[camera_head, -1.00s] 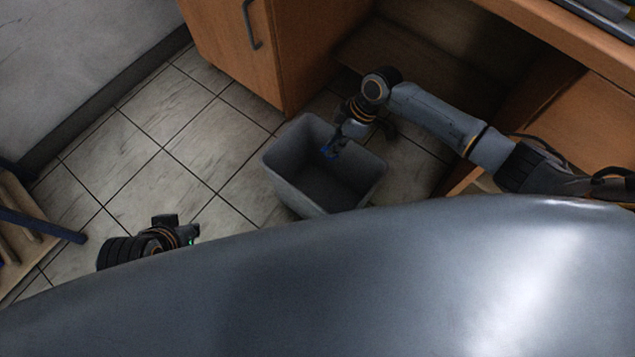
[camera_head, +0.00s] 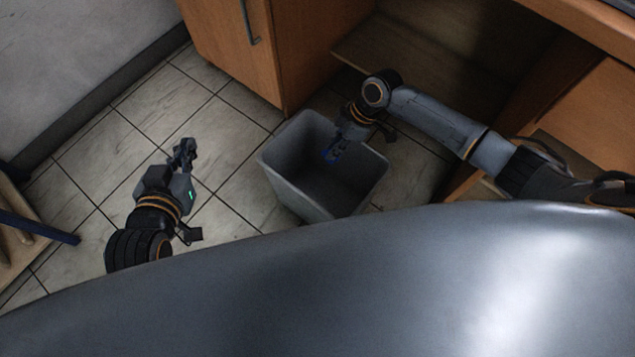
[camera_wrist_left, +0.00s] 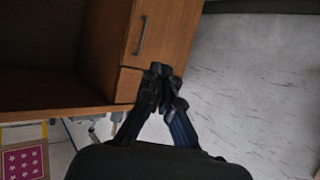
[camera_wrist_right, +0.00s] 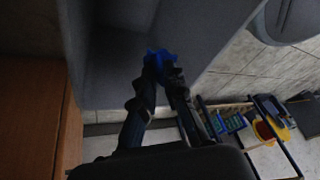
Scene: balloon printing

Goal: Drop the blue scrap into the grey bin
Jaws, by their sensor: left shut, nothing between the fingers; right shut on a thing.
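The blue scrap (camera_head: 329,155) is small and sits between the fingertips of my right gripper (camera_head: 334,150). In the right wrist view the scrap (camera_wrist_right: 158,58) shows bright blue at the tips of the shut right fingers (camera_wrist_right: 160,68). The grey bin (camera_head: 285,190) stands open-topped on the floor, and my right gripper is over its opening, near the back rim. The bin wall (camera_wrist_right: 205,35) also fills much of the right wrist view. My left gripper (camera_head: 185,148) is shut and empty, over the floor left of the bin; its fingertips also show in the left wrist view (camera_wrist_left: 163,80).
A wooden cabinet (camera_head: 225,45) with a metal handle stands behind the bin. A wooden desk or shelf (camera_head: 590,110) is at the right. A blue-legged wooden stand (camera_head: 20,235) is at the left edge. Tiled floor (camera_head: 190,110) is clear left of the bin.

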